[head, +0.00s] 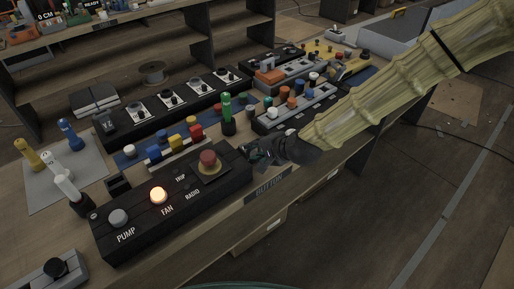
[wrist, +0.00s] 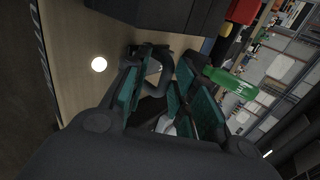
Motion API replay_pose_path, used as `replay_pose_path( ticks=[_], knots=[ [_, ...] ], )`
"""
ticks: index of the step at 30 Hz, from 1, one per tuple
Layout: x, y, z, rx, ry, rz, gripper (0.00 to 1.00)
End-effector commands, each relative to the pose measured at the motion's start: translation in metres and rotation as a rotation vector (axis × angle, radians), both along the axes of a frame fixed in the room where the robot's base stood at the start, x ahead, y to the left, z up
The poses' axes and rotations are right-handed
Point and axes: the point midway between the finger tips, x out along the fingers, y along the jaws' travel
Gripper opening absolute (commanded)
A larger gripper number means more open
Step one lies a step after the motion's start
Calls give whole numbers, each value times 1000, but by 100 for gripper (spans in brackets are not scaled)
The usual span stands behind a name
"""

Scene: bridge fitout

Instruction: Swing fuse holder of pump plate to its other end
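A black control box (head: 165,225) stands at the table's front edge in the head view, with labels PUMP, FAN, TRIP and RADIO. PUMP is by a grey round button (head: 118,217). No part there can be clearly told as a fuse holder. My gripper (head: 262,153) is just off the box's right end, low over the table. In the wrist view, my gripper's teal-padded fingers (wrist: 160,90) stand apart. A dark curved loop (wrist: 166,62) shows between or just beyond them; I cannot tell whether they touch it.
A green bottle-like piece (head: 227,113) stands behind the gripper, also in the wrist view (wrist: 230,83). A lit button (head: 158,195) and red mushroom button (head: 208,159) are on the box. A panel of coloured knobs (head: 297,107) lies near my arm. The floor at right is open.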

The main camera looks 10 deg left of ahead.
Motion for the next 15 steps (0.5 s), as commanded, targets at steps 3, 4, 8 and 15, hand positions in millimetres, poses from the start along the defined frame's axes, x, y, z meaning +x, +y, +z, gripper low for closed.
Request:
replay_pose_path(
  ticks=[3,4,8,15],
  knots=[
    [0,0,-1,0,0,-1,34],
    [1,-1,0,0,-1,-2,34],
    [1,-2,1,2,-3,-4,34],
    [-5,-10,13,2,-4,-4,34]
  ],
)
